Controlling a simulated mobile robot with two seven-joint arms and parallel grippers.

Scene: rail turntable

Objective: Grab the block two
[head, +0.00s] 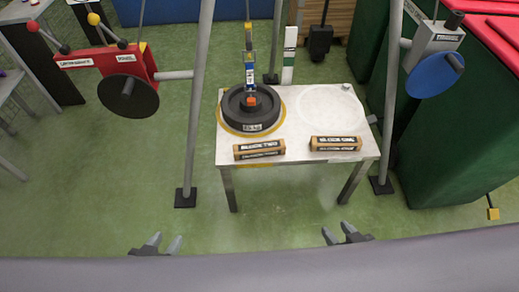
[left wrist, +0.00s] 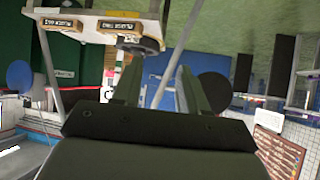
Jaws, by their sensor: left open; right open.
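Block two (head: 259,149), a wooden bar with black-on-white labels, lies near the front left edge of the white table (head: 295,128). It also shows upside down at the top of the left wrist view (left wrist: 117,26). A similar bar, block one (head: 336,143), lies to its right, with a gap between them. My left gripper (head: 167,239) is open and empty, in front of the table and to the left, well apart from block two. My right gripper (head: 335,228) is open and empty, in front of the table, below block one in the picture.
A dark round weight (head: 250,108) sits on the table behind block two, with a blue and yellow hanging piece (head: 250,75) above it. Grey poles (head: 198,100) stand left and right of the table. Green floor lies clear in front.

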